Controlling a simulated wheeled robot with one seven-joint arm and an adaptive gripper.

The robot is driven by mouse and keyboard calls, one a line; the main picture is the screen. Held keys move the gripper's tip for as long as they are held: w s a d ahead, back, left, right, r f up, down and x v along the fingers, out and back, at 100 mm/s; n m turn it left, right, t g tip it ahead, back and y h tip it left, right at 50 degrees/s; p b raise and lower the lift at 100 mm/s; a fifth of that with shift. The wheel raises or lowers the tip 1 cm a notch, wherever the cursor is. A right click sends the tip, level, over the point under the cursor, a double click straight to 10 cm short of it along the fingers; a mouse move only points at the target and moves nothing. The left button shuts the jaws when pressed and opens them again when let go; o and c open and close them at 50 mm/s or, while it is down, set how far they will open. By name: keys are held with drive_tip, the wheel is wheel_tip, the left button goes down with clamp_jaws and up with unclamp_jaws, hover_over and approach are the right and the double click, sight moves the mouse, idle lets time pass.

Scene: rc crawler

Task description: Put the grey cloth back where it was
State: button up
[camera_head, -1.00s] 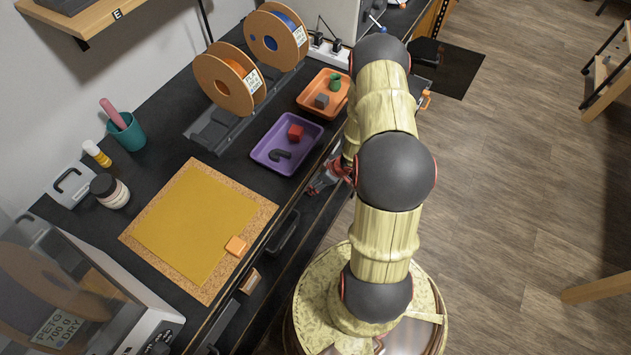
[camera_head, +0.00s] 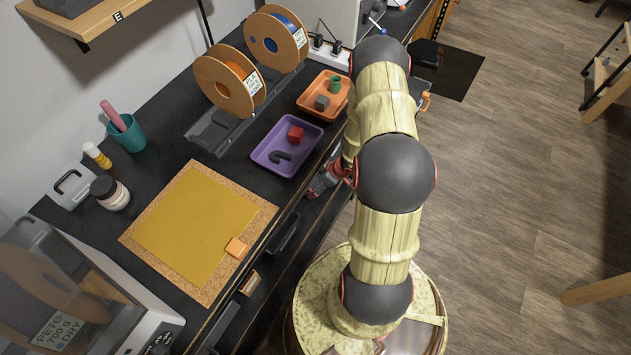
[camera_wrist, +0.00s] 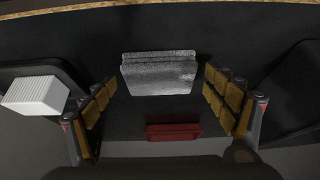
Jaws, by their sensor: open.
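A silvery grey, folded-looking piece, which looks like the grey cloth (camera_wrist: 160,76), lies ahead of my gripper in the wrist view. My gripper (camera_wrist: 158,88) is open, with one padded finger on each side of the view. The cloth shows between the fingertips; I cannot tell whether they touch it. In the head view my gripper (camera_head: 326,182) is low beside the bench's front edge, partly hidden by my arm. I cannot make out the cloth there.
A red bar (camera_wrist: 172,131) and a white ribbed block (camera_wrist: 36,95) show in the wrist view. On the bench are a purple tray (camera_head: 262,157), an orange tray (camera_head: 306,102) and a yellow sheet (camera_head: 195,220) on a cork mat (camera_head: 136,238). Open floor lies right.

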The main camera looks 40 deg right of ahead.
drive_tip(key=p+v, duration=0.5)
drive_tip(key=v, duration=0.7)
